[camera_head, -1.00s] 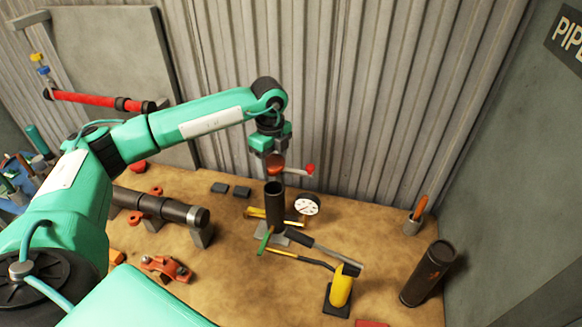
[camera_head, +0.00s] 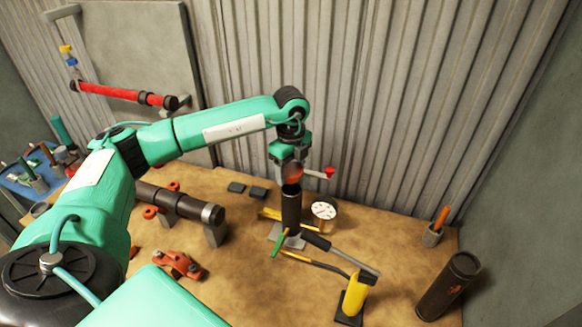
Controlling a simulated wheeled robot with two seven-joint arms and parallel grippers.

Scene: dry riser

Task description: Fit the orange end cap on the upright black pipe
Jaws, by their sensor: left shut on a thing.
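The upright black pipe (camera_head: 291,212) stands on a grey base plate (camera_head: 292,241) on the workbench. My left gripper (camera_head: 292,170) points down above the pipe and is shut on the orange end cap (camera_head: 292,176). The cap is right over the pipe's open top, close to the rim. I cannot tell whether the cap touches the rim. The fingers hide part of the cap. My right gripper is not in view.
A round white gauge (camera_head: 323,210) stands just right of the pipe. A horizontal black pipe (camera_head: 178,203) rests on supports at left.

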